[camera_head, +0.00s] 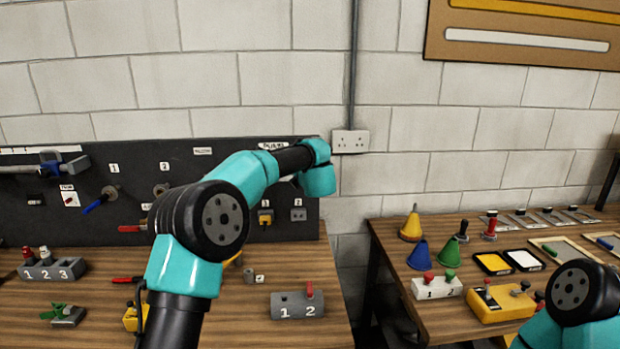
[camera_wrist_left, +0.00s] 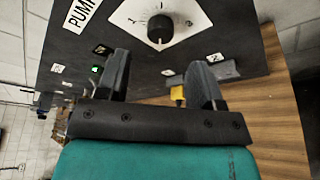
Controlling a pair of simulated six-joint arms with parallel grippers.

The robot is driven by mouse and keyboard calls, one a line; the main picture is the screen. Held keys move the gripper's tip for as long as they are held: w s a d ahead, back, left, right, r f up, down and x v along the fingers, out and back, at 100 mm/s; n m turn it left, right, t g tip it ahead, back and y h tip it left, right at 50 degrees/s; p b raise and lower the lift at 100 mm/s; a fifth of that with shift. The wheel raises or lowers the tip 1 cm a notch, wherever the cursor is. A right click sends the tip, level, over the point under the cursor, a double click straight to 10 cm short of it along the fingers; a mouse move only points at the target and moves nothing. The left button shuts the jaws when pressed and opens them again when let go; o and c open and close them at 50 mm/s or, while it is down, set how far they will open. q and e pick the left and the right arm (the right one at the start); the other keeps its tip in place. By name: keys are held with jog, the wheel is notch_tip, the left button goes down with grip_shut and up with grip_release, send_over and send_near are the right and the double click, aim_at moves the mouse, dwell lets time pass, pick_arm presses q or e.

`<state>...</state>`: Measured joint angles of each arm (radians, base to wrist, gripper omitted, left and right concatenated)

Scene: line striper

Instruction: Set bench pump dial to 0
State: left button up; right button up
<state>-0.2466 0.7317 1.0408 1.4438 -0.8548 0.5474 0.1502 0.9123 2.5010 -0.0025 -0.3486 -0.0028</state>
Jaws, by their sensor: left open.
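The pump dial (camera_wrist_left: 160,29) is a round dark knob on a white diamond-shaped plate (camera_wrist_left: 128,14) on the black panel, at the top of the left wrist view. A white label (camera_wrist_left: 82,13) reading PUMP is beside it. My left gripper (camera_wrist_left: 160,64) is open, its two dark fingers apart with nothing between them. In that view the dial lies beyond the fingertips, and no contact shows. I cannot read the dial's setting. In the head view my left arm covers the dial and its own fingers. My right arm is at the lower right; its gripper is out of view.
The black panel (camera_head: 300,220) holds switches, sockets and levers. A grey two-lever block (camera_head: 297,306) stands on the left wooden bench (camera_head: 250,335). The right bench (camera_head: 385,240) carries coloured cones and a yellow box (camera_head: 497,300). A gap separates the benches.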

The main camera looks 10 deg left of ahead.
pick_arm(q)
jog(key=v, duration=1.1)
